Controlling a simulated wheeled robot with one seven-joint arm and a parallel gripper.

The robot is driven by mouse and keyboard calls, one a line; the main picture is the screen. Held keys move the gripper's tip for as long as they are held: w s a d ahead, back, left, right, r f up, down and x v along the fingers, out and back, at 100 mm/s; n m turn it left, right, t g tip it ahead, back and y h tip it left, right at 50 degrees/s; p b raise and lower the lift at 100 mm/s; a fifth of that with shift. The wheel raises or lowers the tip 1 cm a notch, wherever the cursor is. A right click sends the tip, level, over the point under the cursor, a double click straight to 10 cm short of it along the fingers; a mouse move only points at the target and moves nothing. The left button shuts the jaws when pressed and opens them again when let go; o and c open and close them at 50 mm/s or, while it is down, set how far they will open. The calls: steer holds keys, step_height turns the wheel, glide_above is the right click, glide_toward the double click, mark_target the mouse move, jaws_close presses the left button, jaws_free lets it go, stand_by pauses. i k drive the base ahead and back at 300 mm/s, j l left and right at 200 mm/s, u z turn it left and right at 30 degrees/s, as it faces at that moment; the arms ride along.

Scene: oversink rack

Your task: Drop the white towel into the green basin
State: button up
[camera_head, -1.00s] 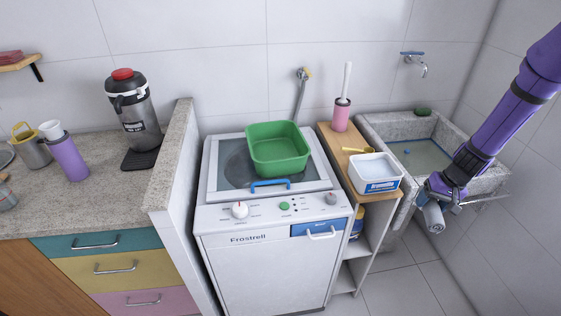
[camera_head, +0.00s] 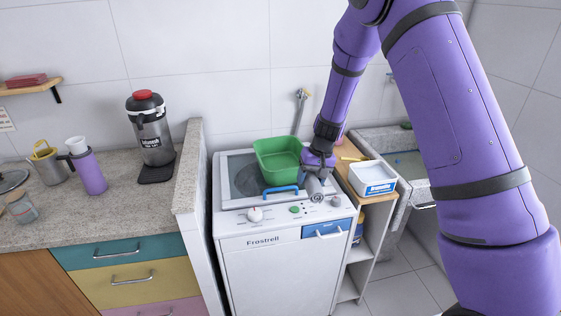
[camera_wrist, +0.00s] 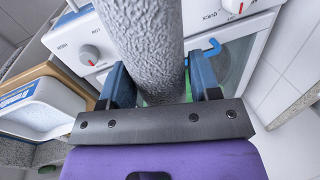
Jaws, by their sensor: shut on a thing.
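The rolled towel (camera_wrist: 145,40), pale grey with a rough weave in the wrist view, is clamped between the two blue fingers of my gripper (camera_wrist: 160,78). In the head view my gripper (camera_head: 318,166) points down beside the right front of the green basin (camera_head: 272,165), and the towel end (camera_head: 315,190) shows below it, near the front of the washing machine top. The basin sits on the machine lid, and my gripper covers its right edge. Its visible inside looks empty.
The washing machine (camera_head: 265,270) has a blue lid handle (camera_head: 281,190) in front of the basin. A white tub (camera_head: 373,175) stands on the wooden shelf to the right, by the stone sink (camera_head: 415,190). A counter wall (camera_head: 190,165) rises on the left.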

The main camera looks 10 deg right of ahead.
mark_target(286, 167)
steer(key=i, duration=0.9)
